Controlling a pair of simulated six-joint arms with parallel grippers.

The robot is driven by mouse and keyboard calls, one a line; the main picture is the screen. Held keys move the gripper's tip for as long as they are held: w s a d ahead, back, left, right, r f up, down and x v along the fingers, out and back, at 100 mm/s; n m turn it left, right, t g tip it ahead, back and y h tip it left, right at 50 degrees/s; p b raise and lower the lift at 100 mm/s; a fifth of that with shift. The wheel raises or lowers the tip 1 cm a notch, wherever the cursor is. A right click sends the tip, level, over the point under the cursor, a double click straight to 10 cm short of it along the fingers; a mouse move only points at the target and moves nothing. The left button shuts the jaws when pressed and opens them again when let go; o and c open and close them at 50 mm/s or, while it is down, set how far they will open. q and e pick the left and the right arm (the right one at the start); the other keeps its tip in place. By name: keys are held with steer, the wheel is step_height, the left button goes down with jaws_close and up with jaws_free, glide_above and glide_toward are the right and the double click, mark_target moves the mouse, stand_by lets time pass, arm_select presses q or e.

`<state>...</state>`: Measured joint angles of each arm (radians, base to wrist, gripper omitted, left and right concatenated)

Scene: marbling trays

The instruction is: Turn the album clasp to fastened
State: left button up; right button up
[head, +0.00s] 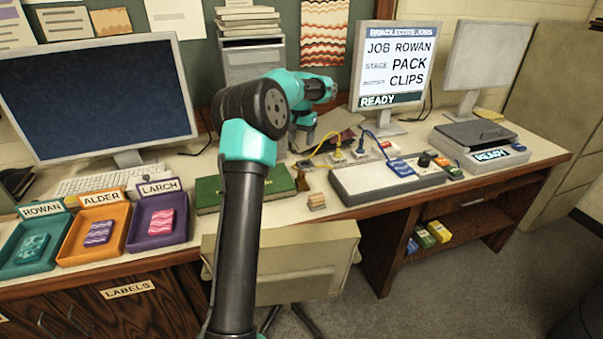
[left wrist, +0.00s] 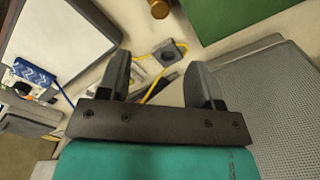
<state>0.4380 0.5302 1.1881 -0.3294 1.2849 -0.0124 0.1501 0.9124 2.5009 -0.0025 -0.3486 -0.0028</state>
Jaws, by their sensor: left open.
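A green album-like book (head: 284,186) lies on the desk, partly behind my left arm. Its green cover also shows at the top of the left wrist view (left wrist: 232,14). I cannot make out a clasp on it or its setting. A small brass-brown piece (head: 302,181) stands at the book's right end, and a round brown knob (left wrist: 160,9) shows in the left wrist view. My left gripper (left wrist: 162,78) is open with nothing between its fingers, above the desk beyond the book, near a yellow cable. In the head view its fingertips are hard to make out. My right gripper is not in view.
Teal (head: 13,262), orange (head: 68,254) and purple (head: 132,240) trays hold marbled pieces at the left. A pale flat unit (head: 345,193) with cables stands right of the book. A monitor (head: 392,112) reads JOB ROWAN. A small wooden block (head: 317,201) lies near the front edge.

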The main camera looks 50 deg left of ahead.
mark_target(301, 173)
arm_select(q)
step_height(301, 173, down, 15)
steer(key=shift+r, duration=0.15)
stand_by(0.4)
jaws_close()
stand_by(0.4)
